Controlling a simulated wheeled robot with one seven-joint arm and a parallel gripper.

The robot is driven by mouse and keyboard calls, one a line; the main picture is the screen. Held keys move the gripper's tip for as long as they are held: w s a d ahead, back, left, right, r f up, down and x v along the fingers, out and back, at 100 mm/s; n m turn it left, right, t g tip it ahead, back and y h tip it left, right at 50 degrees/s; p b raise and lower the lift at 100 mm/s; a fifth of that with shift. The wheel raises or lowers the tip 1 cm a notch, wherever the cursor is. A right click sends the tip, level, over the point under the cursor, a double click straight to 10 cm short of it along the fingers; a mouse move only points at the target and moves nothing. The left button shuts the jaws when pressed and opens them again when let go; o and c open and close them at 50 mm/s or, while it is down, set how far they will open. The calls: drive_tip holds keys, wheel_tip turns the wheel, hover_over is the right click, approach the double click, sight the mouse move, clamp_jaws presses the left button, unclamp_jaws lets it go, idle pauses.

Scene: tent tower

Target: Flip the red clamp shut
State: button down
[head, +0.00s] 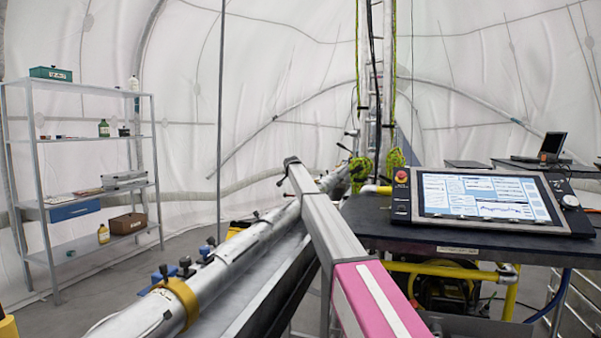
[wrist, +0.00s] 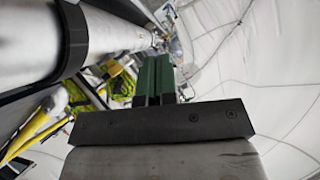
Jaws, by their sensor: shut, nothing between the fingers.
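I cannot make out a red clamp in either view. In the wrist view, my gripper (wrist: 155,62) shows two green fingers pressed side by side, shut and empty. A large silver pipe (wrist: 112,32) lies to their upper left, apart from them in the picture, with a dark band (wrist: 70,42) around it. In the head view, the long silver pipe (head: 215,278) runs from lower left toward the tower, with a yellow clamp (head: 180,298) around its near part and several dark handles along it. My arm crosses the middle of that view, and my gripper is not clearly visible there.
A dark table (head: 450,239) with a touch-screen console (head: 487,197) stands at right, a yellow tube frame (head: 440,269) below it. A metal shelf (head: 92,195) stands at left. The lattice tower (head: 375,90) rises behind. Some floor is clear between shelf and pipe.

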drive_tip(key=w+a+f+n+h, duration=0.1)
drive_tip(key=a+f, duration=0.2)
drive_tip(key=f, duration=0.4)
drive_tip(key=shift+a+n+g+h, duration=0.15)
drive_tip(key=shift+n+g+h, duration=0.15)
drive_tip(key=shift+g+h, duration=0.1)
drive_tip(key=shift+r, duration=0.15)
drive_tip(key=w+a+r+v, duration=0.1)
drive_tip(key=r+v, duration=0.1)
drive_tip(key=v, duration=1)
drive_tip(key=shift+r, duration=0.35)
drive_tip(key=shift+w, duration=0.1)
